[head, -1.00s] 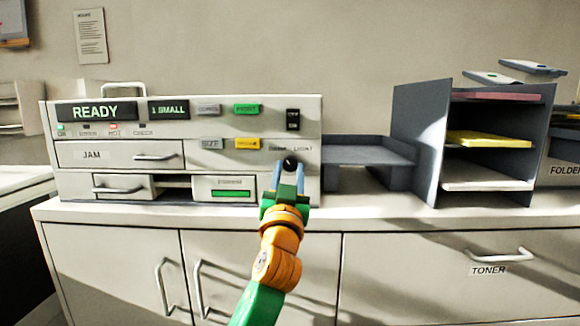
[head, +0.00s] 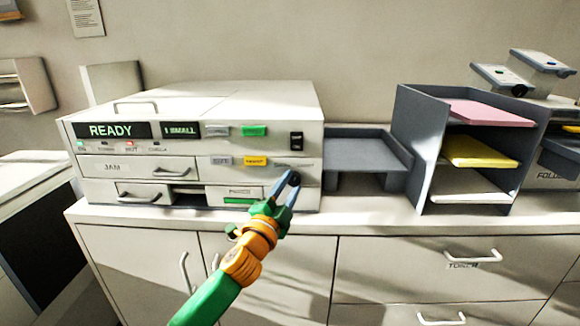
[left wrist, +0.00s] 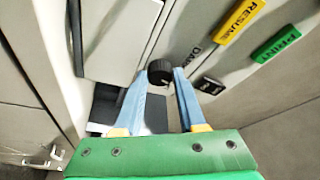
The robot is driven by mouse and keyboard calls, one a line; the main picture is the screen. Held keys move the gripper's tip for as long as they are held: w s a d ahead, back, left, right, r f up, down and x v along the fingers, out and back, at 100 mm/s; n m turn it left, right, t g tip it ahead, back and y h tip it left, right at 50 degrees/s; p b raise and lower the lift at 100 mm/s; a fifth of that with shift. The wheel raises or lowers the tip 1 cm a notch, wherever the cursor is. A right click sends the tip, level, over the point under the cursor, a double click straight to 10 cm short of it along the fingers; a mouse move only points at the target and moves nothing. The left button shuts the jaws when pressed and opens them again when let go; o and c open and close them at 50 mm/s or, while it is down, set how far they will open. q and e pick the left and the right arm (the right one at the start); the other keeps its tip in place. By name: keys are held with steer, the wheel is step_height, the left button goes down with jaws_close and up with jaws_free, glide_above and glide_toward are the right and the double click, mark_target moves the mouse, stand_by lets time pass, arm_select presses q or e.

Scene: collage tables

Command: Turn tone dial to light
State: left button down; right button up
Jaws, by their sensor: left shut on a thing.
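The copier (head: 200,140) stands on the cabinet, its display reading READY. Its black tone dial (head: 294,178) is at the right of the front, below a black switch (head: 296,141). My left gripper (head: 286,187) is shut on the dial, with one blue finger on each side of it. In the left wrist view the dial (left wrist: 160,72) sits between the fingertips (left wrist: 160,78), with part of a light mark on its face. The labels beside the dial are too blurred or covered to read fully. My right gripper is not in view.
A grey output tray (head: 368,152) sits right of the copier. A grey shelf (head: 420,150) holding pink, yellow and white paper stands further right. The cabinet top (head: 360,222) in front is a narrow clear strip.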

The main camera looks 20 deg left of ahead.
arm_select(q)
steer(key=m+g+p, duration=0.1)
steer(key=m+p, duration=0.1)
steer(key=p, duration=0.1)
steer(key=r+m+g+p, duration=0.1)
steer(key=m+p, duration=0.1)
steer(key=p, duration=0.2)
steer(key=shift+m+h, duration=0.3)
steer(key=shift+m, duration=0.1)
steer(key=shift+f+m+p, duration=0.2)
steer(key=shift+m+p, duration=0.4)
steer(key=shift+p, duration=0.2)
steer(key=shift+f, duration=0.1)
steer(key=shift+c, duration=2.4)
jaws_free()
